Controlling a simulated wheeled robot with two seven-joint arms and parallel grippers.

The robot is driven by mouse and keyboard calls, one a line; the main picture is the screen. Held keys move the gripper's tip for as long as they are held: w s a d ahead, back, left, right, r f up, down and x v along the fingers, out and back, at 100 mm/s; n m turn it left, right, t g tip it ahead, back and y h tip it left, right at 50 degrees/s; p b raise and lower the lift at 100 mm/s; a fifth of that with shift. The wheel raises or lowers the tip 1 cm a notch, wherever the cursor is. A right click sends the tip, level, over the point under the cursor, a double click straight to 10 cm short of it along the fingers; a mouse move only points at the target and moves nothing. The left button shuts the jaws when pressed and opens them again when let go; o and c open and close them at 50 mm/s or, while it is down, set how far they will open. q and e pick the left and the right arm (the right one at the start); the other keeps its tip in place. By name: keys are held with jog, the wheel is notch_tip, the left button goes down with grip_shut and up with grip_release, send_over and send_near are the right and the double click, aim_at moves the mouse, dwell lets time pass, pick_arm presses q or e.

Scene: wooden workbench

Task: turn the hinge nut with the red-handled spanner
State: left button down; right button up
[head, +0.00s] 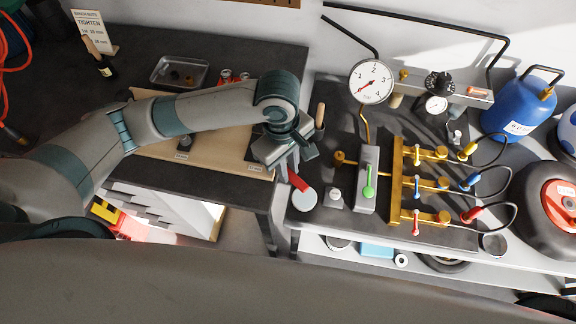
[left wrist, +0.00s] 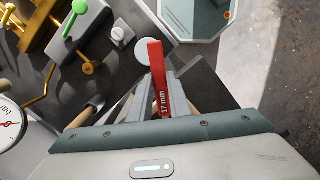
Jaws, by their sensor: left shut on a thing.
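My left gripper (head: 292,160) is shut on the red-handled spanner (head: 298,181), over the gap between the two benches. In the left wrist view the red handle (left wrist: 156,65) stands out between the fingers (left wrist: 158,98) and reads "17 mm". The spanner's far end lies by a pale round disc (head: 305,199), which also shows in the left wrist view (left wrist: 147,52). I cannot tell whether they touch. I cannot make out the hinge nut for certain. My right gripper is not in view.
A grey block with a green lever (head: 368,182) and a brass manifold (head: 396,185) with coloured valves stand to the right. A pressure gauge (head: 371,82) rises behind. A wooden board (head: 215,154) lies on the left bench (head: 130,72), with a metal tray (head: 179,72) behind it.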

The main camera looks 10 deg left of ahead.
pick_arm(q)
jog(key=shift+f, duration=0.6)
dwell(0.4)
jog(key=shift+s, duration=0.1)
jog(key=shift+s+a+m, duration=0.7)
jog(key=shift+a+m, duration=0.05)
jog(key=shift+m, duration=0.45)
jog(key=shift+s+a+f+m, duration=0.1)
jog(key=shift+s+a+m, duration=0.55)
jog(key=shift+a+m, duration=0.35)
jog(key=shift+d, duration=0.1)
jog(key=shift+s+a+m+y, duration=0.15)
jog(key=shift+s+a+m, duration=0.1)
jog(key=shift+a+m, duration=0.3)
jog(key=shift+s+a+m+y, duration=0.2)
jog(key=shift+a+m, duration=0.2)
jog(key=shift+m, duration=0.25)
